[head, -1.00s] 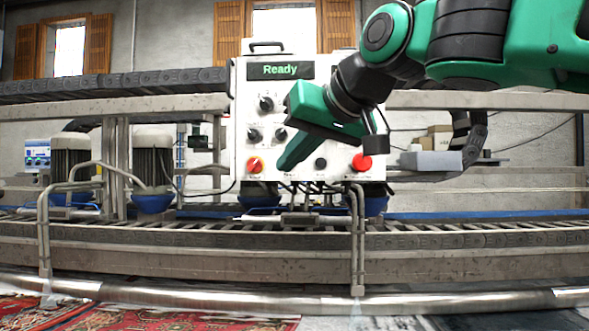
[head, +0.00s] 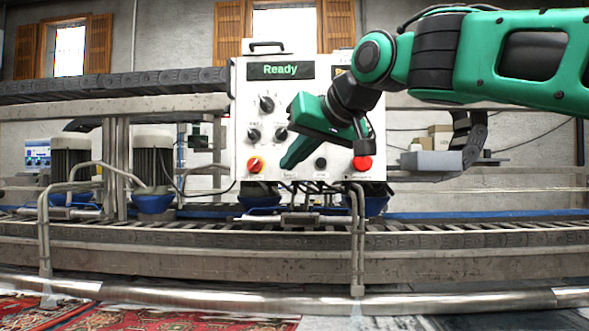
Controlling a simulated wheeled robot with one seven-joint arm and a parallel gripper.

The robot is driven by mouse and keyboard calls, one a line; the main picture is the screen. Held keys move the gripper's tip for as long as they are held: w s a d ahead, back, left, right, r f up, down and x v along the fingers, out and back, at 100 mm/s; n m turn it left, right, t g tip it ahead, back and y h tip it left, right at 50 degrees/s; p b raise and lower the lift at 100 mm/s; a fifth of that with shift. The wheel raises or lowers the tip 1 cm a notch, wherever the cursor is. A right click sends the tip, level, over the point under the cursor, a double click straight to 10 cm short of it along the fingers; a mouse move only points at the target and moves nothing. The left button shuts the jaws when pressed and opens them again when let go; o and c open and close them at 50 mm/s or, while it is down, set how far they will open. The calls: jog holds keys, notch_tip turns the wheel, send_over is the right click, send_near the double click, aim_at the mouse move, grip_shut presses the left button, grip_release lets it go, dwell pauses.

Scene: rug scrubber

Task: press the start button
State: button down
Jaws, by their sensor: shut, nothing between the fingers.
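The white control panel (head: 243,110) stands upright behind the rails, and its display (head: 280,70) reads "Ready" in green. My gripper (head: 287,164) is shut and empty, its green fingers pointing down and left in front of the panel's bottom row. No start button can be made out. I cannot tell whether the fingertips touch the panel.
A red mushroom button (head: 362,163) sits at the panel's lower right, just below my wrist. Black knobs (head: 266,104) are left of my gripper. A bent metal pipe (head: 357,240) and a roller conveyor (head: 200,235) lie in front. A patterned rug (head: 150,318) lies below.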

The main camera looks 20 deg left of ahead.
jog(key=shift+w+a, duration=0.15)
jog(key=shift+w, duration=0.5)
jog(key=shift+w+a, duration=0.15)
jog(key=shift+w, duration=0.5)
